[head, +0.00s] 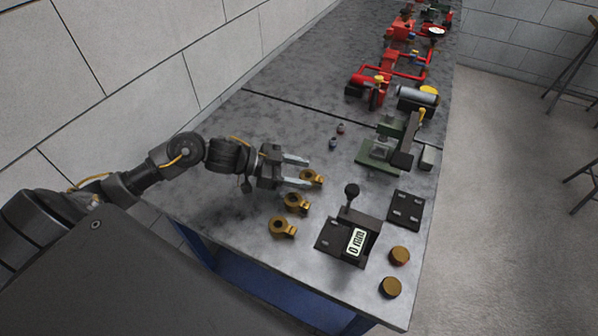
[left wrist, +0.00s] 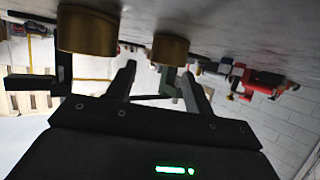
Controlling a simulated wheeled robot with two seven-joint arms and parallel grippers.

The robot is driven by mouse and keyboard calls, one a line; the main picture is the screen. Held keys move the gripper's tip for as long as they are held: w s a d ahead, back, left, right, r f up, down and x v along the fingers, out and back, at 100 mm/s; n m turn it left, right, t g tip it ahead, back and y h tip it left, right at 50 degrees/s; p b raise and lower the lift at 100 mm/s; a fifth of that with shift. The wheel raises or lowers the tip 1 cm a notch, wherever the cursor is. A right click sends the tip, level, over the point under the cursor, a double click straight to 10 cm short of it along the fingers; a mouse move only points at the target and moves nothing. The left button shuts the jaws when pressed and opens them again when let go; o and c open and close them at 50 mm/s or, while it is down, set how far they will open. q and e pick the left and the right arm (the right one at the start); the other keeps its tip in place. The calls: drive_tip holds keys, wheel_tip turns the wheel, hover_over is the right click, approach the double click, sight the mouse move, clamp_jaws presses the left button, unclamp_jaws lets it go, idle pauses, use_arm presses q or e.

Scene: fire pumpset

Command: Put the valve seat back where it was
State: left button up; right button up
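Three brass ring-shaped pieces with side tabs lie in a row on the grey bench: the far one (head: 315,178), the middle one (head: 296,204) and the near one (head: 284,227). I cannot tell which thing is the valve seat. My left gripper (head: 308,172) is open, its pale fingers spread and level just above the bench. Its nearer finger reaches over the far brass piece and hides part of it. In the left wrist view, which is upside down, the fingers (left wrist: 160,80) are apart with nothing seen between them. Two brass cylinders, left (left wrist: 88,31) and right (left wrist: 170,50), stand close by there. My right gripper is out of view.
A gauge with a lever (head: 350,235) reads 0 mm. Two brass discs (head: 399,256) (head: 391,287) lie right of it, beside a dark plate (head: 405,210). A green fixture (head: 380,155) and red pump parts (head: 375,88) stand farther back. Two small parts (head: 335,142) lie beyond my gripper.

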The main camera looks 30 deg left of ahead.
use_arm(q)
drive_tip(key=shift+o, duration=0.3)
drive_tip(key=shift+s+d+f, duration=0.2)
drive_tip(key=shift+s+f, duration=0.2)
drive_tip(key=shift+f, duration=0.35)
drive_tip(key=shift+w+r, duration=0.1)
drive_tip(key=shift+r, duration=0.2)
drive_tip(key=v, duration=1)
drive_tip(key=shift+w+a+r+b, duration=0.2)
drive_tip(key=shift+a+r+b, duration=0.15)
drive_tip(key=shift+a+r, duration=0.05)
drive_tip(key=shift+s+a+r, duration=0.35)
drive_tip(key=shift+a+r, duration=0.15)
drive_tip(key=shift+a, duration=0.1)
